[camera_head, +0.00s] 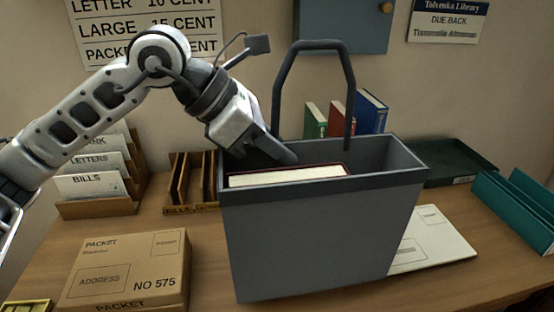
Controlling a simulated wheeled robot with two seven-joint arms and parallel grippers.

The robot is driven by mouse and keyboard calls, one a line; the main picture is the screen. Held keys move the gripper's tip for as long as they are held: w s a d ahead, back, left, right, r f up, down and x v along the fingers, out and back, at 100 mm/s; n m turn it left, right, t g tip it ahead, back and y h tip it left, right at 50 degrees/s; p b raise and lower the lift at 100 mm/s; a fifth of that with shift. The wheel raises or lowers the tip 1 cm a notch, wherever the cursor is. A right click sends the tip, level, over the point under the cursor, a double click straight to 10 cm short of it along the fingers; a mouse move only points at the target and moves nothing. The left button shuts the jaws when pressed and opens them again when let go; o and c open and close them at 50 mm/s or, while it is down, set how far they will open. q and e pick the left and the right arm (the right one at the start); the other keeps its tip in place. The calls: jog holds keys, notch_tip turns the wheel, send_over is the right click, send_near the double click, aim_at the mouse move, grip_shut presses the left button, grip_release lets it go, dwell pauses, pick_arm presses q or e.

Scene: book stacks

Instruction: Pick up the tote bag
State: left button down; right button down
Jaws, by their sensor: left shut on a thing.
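The tote bag (310,240) is a dark grey, open-topped box shape with a stiff arched handle (312,44) rising from it. It is in the middle of the head view, above the wooden table. A book with cream page edges and a dark red cover (287,177) is inside. My left gripper (280,152) reaches in from the left to the back left of the bag, at the foot of the handle. It is shut on the tote bag there; the exact contact is partly hidden. I cannot tell whether the bag's base touches the table. My right gripper is not in view.
A cardboard packet (130,268) lies left of the bag, with a wooden letter rack (95,208) and a slotted sorter (192,180) behind. A white envelope (430,240), a dark green tray (450,160) and a teal holder (515,205) are right. Books (371,113) stand behind.

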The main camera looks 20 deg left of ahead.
pick_arm(q)
jog(key=s+d+r, duration=0.6)
jog(key=s+r, duration=0.1)
jog(key=s, duration=0.3)
jog(key=shift+r, duration=0.15)
dwell(0.5)
dwell(0.4)
